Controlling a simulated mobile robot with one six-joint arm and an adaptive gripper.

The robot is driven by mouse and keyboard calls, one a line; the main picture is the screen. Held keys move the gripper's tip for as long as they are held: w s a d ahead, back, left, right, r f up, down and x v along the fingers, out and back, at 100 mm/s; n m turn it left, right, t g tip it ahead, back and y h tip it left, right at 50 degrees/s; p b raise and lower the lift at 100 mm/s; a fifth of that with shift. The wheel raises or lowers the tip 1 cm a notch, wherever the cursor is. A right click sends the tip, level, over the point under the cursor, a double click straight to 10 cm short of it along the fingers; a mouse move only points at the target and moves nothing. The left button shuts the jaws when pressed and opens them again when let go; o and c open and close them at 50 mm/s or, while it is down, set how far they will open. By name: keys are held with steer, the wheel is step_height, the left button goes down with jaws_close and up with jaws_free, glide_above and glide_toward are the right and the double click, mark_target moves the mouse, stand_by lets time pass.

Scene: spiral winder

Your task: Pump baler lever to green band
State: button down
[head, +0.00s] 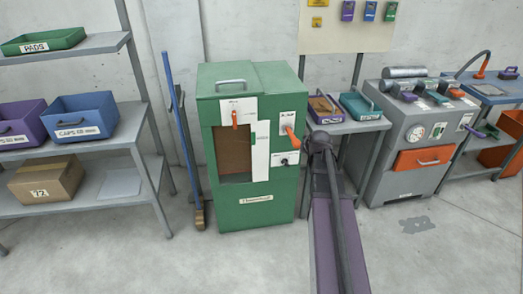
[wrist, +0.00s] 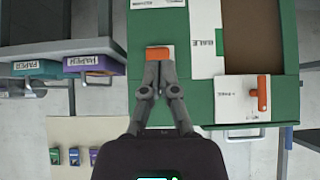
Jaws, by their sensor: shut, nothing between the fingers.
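The green baler (head: 230,200) stands upright against the wall. An orange lever (head: 290,134) sticks out from a white plate on its right front and points down to the right. It also shows in the wrist view (wrist: 184,51), right at my fingertips. My gripper (wrist: 158,54) is shut and empty, its tips overlapping the orange lever in the picture; I cannot tell whether they touch it. A white strip (head: 260,160) runs down the baler front beside the window.
A second orange handle (head: 235,119) sits on a plate above the baler's window. A small table (head: 350,125) with trays stands right of the baler, and a grey machine (head: 400,165) beyond it. A broom (head: 170,130) leans at the left, near a shelf (head: 90,160). The front floor is clear.

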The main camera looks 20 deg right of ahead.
steer(key=w+d+r+g+p, duration=0.1)
steer(key=w+r+g+p, duration=0.5)
steer(key=r+p, duration=0.7)
steer(key=shift+w+d+y+p, duration=0.35)
steer(key=shift+w+p, duration=0.55)
steer(key=shift+p, duration=1.25)
steer(key=shift+f, duration=0.25)
steer(key=b, duration=1)
glide_above(297, 141)
steer(key=x, duration=0.3)
steer(key=s+x, duration=0.1)
steer(key=x, duration=0.2)
steer(key=s+x, duration=0.1)
steer(key=x, duration=0.2)
steer(key=shift+a+f, duration=0.3)
steer(key=shift+f, duration=0.15)
steer(key=shift+s+a+f+b, duration=0.1)
steer(key=shift+s+f+b, duration=0.05)
steer(key=shift+f+b, duration=0.8)
steer(key=shift+s+f+b, duration=0.15)
steer(key=shift+f+b, duration=0.7)
steer(key=shift+b, duration=0.1)
steer(key=shift+s+f, duration=0.1)
